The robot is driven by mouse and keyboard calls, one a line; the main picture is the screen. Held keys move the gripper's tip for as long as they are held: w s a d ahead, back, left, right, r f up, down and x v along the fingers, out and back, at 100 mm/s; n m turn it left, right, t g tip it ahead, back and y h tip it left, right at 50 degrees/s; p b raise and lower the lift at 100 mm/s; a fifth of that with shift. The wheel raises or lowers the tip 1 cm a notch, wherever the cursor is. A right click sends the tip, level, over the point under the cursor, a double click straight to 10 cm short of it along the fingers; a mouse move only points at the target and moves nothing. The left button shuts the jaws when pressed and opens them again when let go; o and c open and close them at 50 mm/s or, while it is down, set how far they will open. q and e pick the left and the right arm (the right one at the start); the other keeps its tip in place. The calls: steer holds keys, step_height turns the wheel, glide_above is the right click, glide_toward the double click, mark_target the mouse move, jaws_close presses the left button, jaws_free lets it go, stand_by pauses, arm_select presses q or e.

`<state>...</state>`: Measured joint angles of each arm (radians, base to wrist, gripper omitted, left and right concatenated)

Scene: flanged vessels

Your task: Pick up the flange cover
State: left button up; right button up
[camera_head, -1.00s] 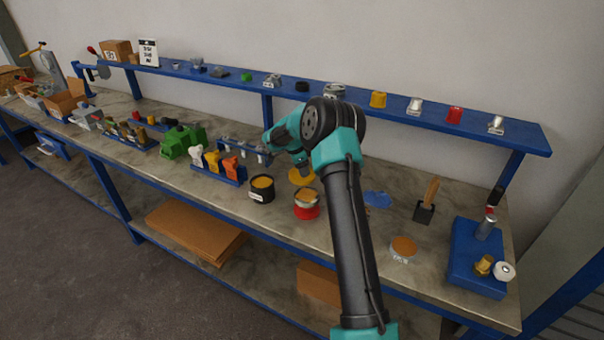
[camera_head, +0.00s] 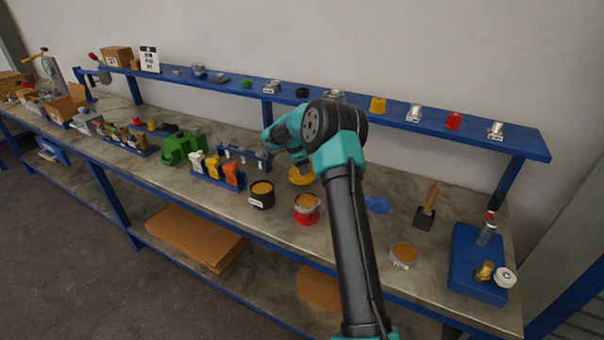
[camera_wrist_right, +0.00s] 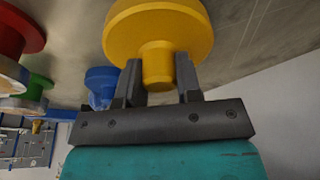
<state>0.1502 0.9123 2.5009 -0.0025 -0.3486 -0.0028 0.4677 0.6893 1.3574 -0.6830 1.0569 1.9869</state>
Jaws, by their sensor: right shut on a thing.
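The yellow flange cover (camera_wrist_right: 158,32) is a round disc with a short knob. It fills the top middle of the right wrist view and also shows in the head view (camera_head: 301,177). My right gripper (camera_wrist_right: 158,75) has its two dark fingers on either side of the knob, shut on it. In the head view the gripper (camera_head: 300,162) is partly hidden by my arm, just above the cover. Whether the cover touches the bench is hard to tell. My left gripper is not in view.
A red vessel (camera_head: 307,214) and a black pot (camera_head: 262,194) stand in front of the cover. A flat blue piece (camera_head: 378,205) lies to its right. Holders with yellow and orange pieces (camera_head: 213,166) stand left. A blue shelf (camera_head: 270,98) runs behind.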

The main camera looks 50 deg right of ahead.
step_height(320, 180, up, 7)
stand_by(0.3)
steer(key=shift+a, duration=0.1)
stand_by(0.4)
